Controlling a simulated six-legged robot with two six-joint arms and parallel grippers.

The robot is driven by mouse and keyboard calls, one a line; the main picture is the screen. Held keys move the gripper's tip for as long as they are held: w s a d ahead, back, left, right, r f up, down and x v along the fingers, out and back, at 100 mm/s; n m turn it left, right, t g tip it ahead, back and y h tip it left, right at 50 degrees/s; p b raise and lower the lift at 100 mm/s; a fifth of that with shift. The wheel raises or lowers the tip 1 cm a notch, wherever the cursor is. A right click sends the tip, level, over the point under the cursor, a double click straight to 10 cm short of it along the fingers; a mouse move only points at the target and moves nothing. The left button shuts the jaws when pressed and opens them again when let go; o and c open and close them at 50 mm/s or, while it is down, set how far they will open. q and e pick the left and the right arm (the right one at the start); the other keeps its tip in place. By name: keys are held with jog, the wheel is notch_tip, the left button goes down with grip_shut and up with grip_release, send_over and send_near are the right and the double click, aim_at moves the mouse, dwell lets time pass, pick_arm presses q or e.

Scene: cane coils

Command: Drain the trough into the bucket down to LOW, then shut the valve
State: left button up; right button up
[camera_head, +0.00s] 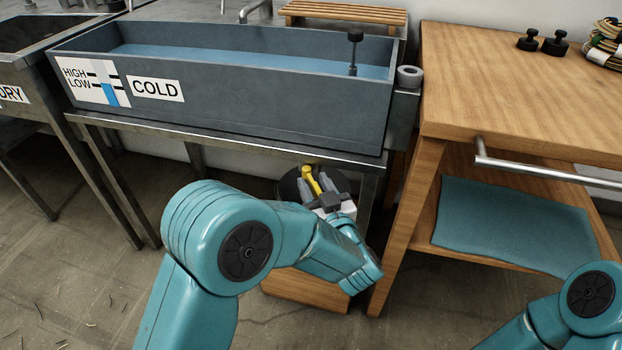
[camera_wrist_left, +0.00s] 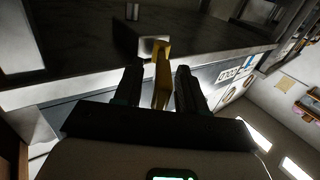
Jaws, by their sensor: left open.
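The grey trough (camera_head: 230,105) marked COLD stands on a metal frame, with blue water inside. Its gauge (camera_head: 108,85) has HIGH and LOW lines; the blue bar's top looks close to LOW, too small to read exactly. The yellow valve lever (camera_head: 311,179) hangs below the trough's front edge. My left gripper (camera_head: 318,187) is open there. In the left wrist view the lever (camera_wrist_left: 162,75) stands between the open fingers of my left gripper (camera_wrist_left: 158,85). The dark bucket (camera_head: 289,187) is behind it, mostly hidden by my gripper. My right gripper is out of view.
A wooden stand (camera_head: 305,288) is below the bucket. A wooden bench (camera_head: 500,85) with a metal rail (camera_head: 540,171) is close on the right, with a teal cloth (camera_head: 515,220) on its lower shelf. Another trough (camera_head: 25,35) stands at left.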

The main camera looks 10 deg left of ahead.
pick_arm(q)
jog(key=shift+w+a+f, duration=0.1)
jog(key=shift+w+f, duration=0.1)
jog(key=shift+w, duration=0.05)
jog(key=shift+s+r, duration=0.1)
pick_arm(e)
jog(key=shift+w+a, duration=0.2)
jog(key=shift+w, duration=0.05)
